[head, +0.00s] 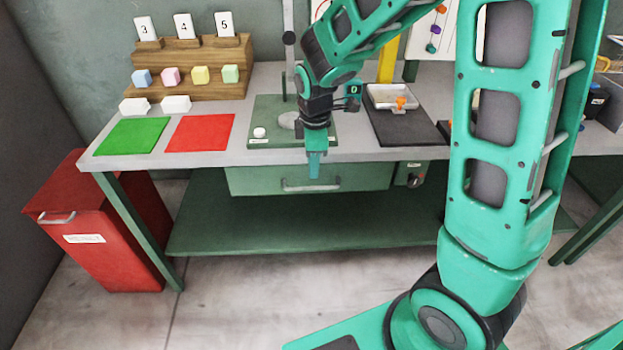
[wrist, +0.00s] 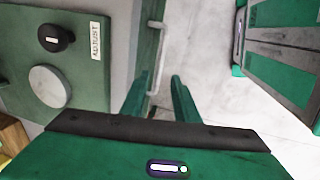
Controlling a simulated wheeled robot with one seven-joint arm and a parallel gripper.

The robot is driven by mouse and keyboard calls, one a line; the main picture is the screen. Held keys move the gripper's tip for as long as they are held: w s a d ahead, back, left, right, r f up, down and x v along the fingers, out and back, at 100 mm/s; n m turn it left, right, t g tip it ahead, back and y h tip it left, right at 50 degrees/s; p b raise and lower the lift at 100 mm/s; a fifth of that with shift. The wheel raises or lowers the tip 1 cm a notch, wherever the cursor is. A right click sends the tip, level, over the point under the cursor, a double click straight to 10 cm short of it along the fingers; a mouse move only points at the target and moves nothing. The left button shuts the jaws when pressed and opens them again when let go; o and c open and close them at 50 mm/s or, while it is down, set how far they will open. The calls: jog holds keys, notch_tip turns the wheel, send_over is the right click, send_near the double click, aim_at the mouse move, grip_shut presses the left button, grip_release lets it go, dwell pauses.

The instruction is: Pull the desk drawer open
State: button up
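The desk drawer (head: 250,181) is a green front under the grey tabletop, and it looks shut. Its pale bar handle (head: 297,188) runs level across the front. My gripper (head: 316,168) points down at the table's front edge, over the right part of the handle in the head view. In the wrist view my gripper (wrist: 157,80) has its two green fingers apart, with nothing held. There the handle (wrist: 159,45) runs up the picture, and its lower end shows between the fingers. I cannot tell whether the fingertips reach down to the handle's height.
The table edge (head: 200,158) is close behind my gripper. A green panel (head: 270,111) with a white button lies above the drawer. A control box with a dark knob (head: 415,180) is right of the drawer. A red bin (head: 100,250) stands left. The floor in front (head: 230,290) is clear.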

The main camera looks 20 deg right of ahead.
aim_at(317, 187)
jog(key=f, duration=0.3)
jog(key=w+d+f, duration=0.1)
jog(key=f, duration=0.1)
jog(key=d+f, duration=0.1)
jog(key=f, duration=0.2)
jog(key=shift+w+f, duration=0.25)
jog(key=shift+f, duration=0.1)
